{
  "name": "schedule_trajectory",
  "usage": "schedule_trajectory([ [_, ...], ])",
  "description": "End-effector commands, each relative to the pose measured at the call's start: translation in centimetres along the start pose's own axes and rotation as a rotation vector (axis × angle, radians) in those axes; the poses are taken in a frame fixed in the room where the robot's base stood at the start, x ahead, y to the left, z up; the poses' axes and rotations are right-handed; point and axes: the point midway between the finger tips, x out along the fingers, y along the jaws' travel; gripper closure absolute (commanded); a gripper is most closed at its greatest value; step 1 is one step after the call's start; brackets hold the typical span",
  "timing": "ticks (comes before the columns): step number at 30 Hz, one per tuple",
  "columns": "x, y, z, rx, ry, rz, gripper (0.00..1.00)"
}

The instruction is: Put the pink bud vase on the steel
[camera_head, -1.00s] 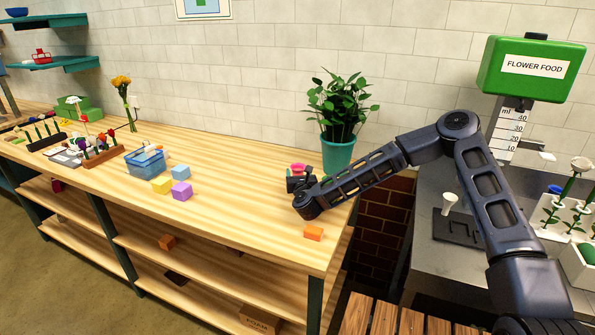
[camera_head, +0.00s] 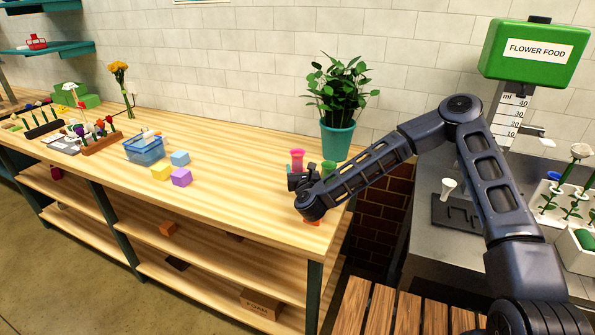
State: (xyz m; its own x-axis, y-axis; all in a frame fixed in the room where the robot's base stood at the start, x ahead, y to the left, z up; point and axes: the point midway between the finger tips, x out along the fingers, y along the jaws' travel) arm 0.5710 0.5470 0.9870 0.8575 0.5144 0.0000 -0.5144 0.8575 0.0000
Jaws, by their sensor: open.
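The pink bud vase (camera_head: 297,158) stands upright near the right end of the wooden bench (camera_head: 235,185). Its lower part is hidden behind my gripper (camera_head: 298,178), which is open in front of it. The fingertips are mostly hidden by the wrist, so I cannot tell whether they touch or surround the vase. The steel (camera_head: 425,270) is the grey counter at the right, beyond a gap from the bench.
A green vessel (camera_head: 328,168) stands close to the right of my gripper. A potted plant (camera_head: 337,138) is behind it. An orange block (camera_head: 312,222) is partly under my wrist. A dark tray (camera_head: 462,212) and a white funnel-like piece (camera_head: 448,187) occupy the steel.

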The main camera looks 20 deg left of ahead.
Motion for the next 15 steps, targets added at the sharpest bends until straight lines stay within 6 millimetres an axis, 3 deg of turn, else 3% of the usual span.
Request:
schedule_trajectory([
  [15,0.26,-0.06,0.03,-0.005,-0.001,0.004,0.35],
])
